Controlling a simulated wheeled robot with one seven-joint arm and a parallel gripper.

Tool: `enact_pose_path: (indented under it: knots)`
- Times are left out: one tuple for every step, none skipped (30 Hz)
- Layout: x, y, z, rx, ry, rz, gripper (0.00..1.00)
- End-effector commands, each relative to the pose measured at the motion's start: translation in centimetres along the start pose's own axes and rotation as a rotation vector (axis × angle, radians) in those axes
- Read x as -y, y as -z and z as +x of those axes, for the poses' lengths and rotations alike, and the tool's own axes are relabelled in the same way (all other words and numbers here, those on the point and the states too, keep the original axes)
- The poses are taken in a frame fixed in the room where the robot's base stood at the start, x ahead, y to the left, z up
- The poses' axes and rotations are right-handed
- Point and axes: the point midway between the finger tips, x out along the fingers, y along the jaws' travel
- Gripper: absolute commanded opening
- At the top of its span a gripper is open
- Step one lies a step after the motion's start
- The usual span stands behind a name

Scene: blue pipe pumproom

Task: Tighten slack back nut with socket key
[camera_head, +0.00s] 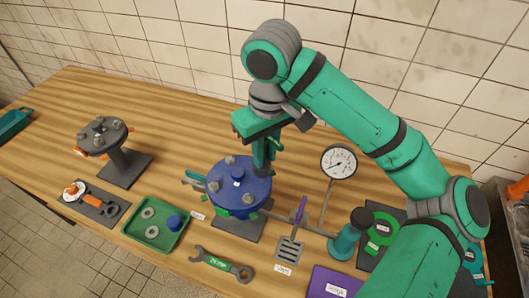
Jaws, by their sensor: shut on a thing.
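The blue round flange (235,190) stands on a grey base plate in the middle of the table, with several grey nuts and bolts on top. My gripper (264,158) points down over the flange's back right edge. It is shut on what seems to be the socket key (277,143), of which a short green part sticks out to the right. The key's lower end and the back nut under it are hidden by my fingers, so I cannot tell whether the key sits on the nut. Other nuts show at the flange's back left, left and front.
A green tray (155,225), a green-labelled wrench (222,263) and a slotted grey plate (289,250) lie in front. A second dark flange (102,135) stands at left. Tiled wall behind.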

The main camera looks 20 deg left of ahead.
Motion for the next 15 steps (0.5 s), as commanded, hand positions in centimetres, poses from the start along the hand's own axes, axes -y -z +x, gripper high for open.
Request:
enact_pose_path:
  knots:
    - [-0.1,-0.01,0.0,0.001,0.004,-0.048,0.0]
    - [-0.08,0.01,-0.02,0.0,0.004,-0.055,0.0]
    - [-0.1,0.07,-0.1,-0.002,0.002,-0.056,0.0]
    - [-0.07,0.07,-0.07,-0.001,0.002,-0.055,0.0]
    - [-0.06,0.07,-0.07,-0.001,0.003,-0.055,0.0]
    - [-0.06,0.07,-0.08,-0.001,0.003,-0.055,0.0]
    - [-0.06,0.07,-0.09,-0.001,0.003,-0.055,0.0]
    - [-0.06,0.07,-0.11,-0.001,0.003,-0.055,0.0]
    - [-0.06,0.07,-0.15,-0.001,0.003,-0.055,0.0]
    - [-0.06,0.07,-0.19,-0.001,0.003,-0.054,0.0]
    - [-0.07,0.07,-0.23,-0.001,0.003,-0.054,0.0]
    - [-0.09,0.06,-0.29,-0.001,0.003,-0.054,0.0]
    - [-0.11,0.05,-0.34,-0.001,0.003,-0.053,0.0]
    - [-0.12,0.05,-0.4,-0.001,0.003,-0.053,0.0]
    - [-0.12,0.05,-0.46,-0.001,0.003,-0.052,0.0]
